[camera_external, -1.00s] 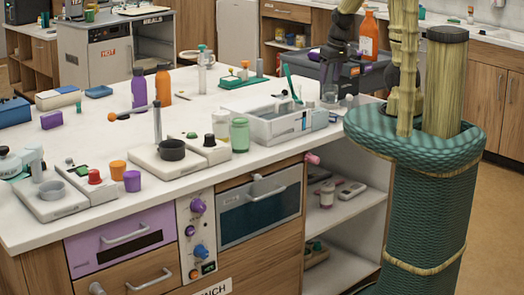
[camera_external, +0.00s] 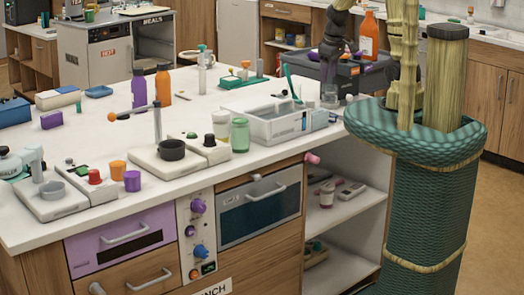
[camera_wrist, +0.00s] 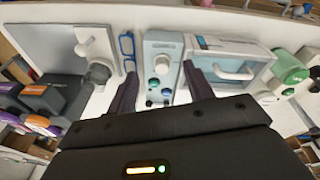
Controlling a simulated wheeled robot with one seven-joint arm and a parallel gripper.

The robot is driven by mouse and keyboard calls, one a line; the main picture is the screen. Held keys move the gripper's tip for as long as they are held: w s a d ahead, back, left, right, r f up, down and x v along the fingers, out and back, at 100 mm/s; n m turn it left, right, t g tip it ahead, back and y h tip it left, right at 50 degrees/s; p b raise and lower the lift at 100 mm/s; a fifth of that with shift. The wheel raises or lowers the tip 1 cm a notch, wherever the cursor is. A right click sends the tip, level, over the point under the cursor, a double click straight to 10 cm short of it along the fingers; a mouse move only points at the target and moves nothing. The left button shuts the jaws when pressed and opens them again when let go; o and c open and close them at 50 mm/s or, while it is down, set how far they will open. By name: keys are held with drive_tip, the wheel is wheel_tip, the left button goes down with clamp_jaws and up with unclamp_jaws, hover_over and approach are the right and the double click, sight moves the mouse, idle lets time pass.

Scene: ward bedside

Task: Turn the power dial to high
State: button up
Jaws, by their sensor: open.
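In the wrist view, a pale control panel (camera_wrist: 161,45) carries a round whitish dial (camera_wrist: 162,65) with several small dark and teal knobs or buttons below it. I cannot read its markings or tell its setting. My gripper (camera_wrist: 161,88) is open, and its two dark fingers stand left and right of the panel in the picture, with nothing between them that I can see held. The dial appears between the fingers but apart from them. In the external view, my gripper shows small and dark at the back right of the counter, partly lost against a dark box; its fingertips are unclear.
Beside the panel is a door with a white handle (camera_wrist: 232,72). A green jar (camera_wrist: 291,66) stands right of it, and a blue-framed object (camera_wrist: 127,50) left. In the external view, a grey box (camera_external: 345,70) and a white-grey unit (camera_external: 300,124) crowd the counter's right end.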

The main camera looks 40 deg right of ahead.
wheel_tip(320, 180, up, 3)
drive_tip(key=w+n+g+p, duration=0.25)
drive_tip(key=n+p, duration=0.35)
drive_tip(key=n, duration=0.4)
wheel_tip(320, 180, up, 4)
drive_tip(key=n+p, duration=0.7)
drive_tip(key=n, duration=0.7)
hover_over(310, 100)
drive_tip(key=shift+s+f, duration=0.1)
drive_tip(key=shift+f, duration=0.1)
drive_tip(key=shift+f, duration=0.1)
wheel_tip(310, 100, down, 17)
drive_tip(key=b, duration=0.4)
drive_tip(key=shift+f, duration=0.15)
drive_tip(key=c, duration=1)
